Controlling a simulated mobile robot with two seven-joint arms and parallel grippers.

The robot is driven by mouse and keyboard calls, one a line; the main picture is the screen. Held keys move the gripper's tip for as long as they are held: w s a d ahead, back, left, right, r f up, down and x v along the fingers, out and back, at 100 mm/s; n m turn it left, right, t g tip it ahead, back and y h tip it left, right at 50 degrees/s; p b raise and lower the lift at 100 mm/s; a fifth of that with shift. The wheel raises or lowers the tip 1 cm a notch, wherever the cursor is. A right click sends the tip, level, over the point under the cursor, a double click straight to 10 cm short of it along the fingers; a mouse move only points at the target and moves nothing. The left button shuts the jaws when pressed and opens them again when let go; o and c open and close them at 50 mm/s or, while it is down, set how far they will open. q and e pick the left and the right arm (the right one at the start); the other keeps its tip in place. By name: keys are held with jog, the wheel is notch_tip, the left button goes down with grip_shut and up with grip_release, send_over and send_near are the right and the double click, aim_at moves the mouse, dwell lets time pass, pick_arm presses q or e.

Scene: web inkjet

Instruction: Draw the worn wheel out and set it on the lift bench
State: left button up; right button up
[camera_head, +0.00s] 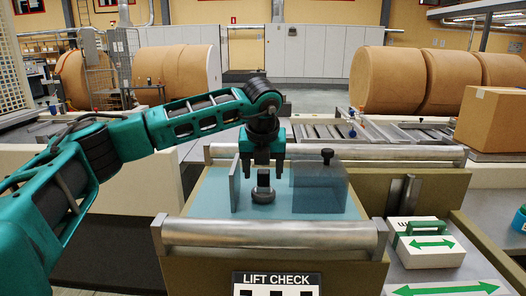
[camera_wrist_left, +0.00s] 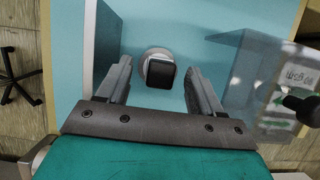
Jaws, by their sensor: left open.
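A small grey round piece with a black block on top (camera_head: 263,196) stands upright on a light blue surface (camera_head: 210,205); I cannot tell for sure whether it is the worn wheel. My left gripper (camera_head: 263,160) is open and empty, pointing down just above it. In the left wrist view the piece (camera_wrist_left: 152,57) lies between and slightly beyond the open fingers (camera_wrist_left: 160,85), apart from both. The blue surface sits in an olive frame with metal rollers and a LIFT CHECK label (camera_head: 277,280); I cannot tell if this is the lift bench. My right gripper is out of view.
A grey upright plate (camera_head: 234,182) stands left of the piece. A clear smoky guard (camera_head: 305,188) with a black knob (camera_head: 327,156) stands close on the right. A metal roller (camera_head: 270,234) runs along the front edge.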

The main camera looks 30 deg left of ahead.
aim_at(264, 171)
pick_arm(q)
jog(key=shift+x, duration=1.05)
jog(key=shift+w+f, duration=0.2)
jog(key=shift+f, duration=0.3)
jog(key=c, duration=0.8)
jog(key=shift+o, duration=0.2)
jog(key=shift+r, duration=0.15)
jog(key=shift+r+p, duration=0.15)
jog(key=shift+p, duration=0.15)
jog(key=c, duration=0.4)
jog(key=shift+r+p, duration=0.6)
jog(key=shift+r, duration=0.45)
jog(key=shift+r+p, duration=0.45)
jog(key=shift+r, duration=0.75)
